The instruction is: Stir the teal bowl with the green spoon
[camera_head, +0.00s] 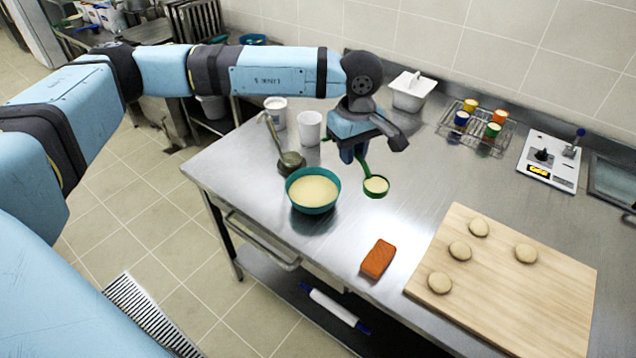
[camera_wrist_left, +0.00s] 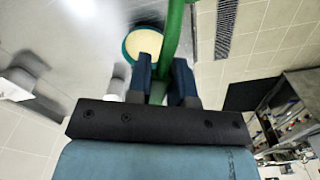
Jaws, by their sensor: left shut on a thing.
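The teal bowl (camera_head: 313,189) stands upright on the steel table near its left front edge, filled with a pale yellow mixture. The green spoon (camera_head: 376,187) is right of the bowl and apart from it in the head view; pale stuff shows in its round end. My left gripper (camera_head: 354,156) is shut on the spoon's green handle, right of and a little behind the bowl. In the left wrist view the green handle (camera_wrist_left: 174,35) runs up between the fingers of my left gripper (camera_wrist_left: 164,80). A round pale surface with a teal rim shows beside the handle. My right gripper is not in view.
A dark ladle (camera_head: 291,160) and two white cups (camera_head: 310,128) stand behind the bowl. An orange sponge (camera_head: 378,259) lies in front. A wooden board (camera_head: 510,290) with several dough balls is at the right. A jar rack (camera_head: 475,128) and scale (camera_head: 547,160) stand at the back right.

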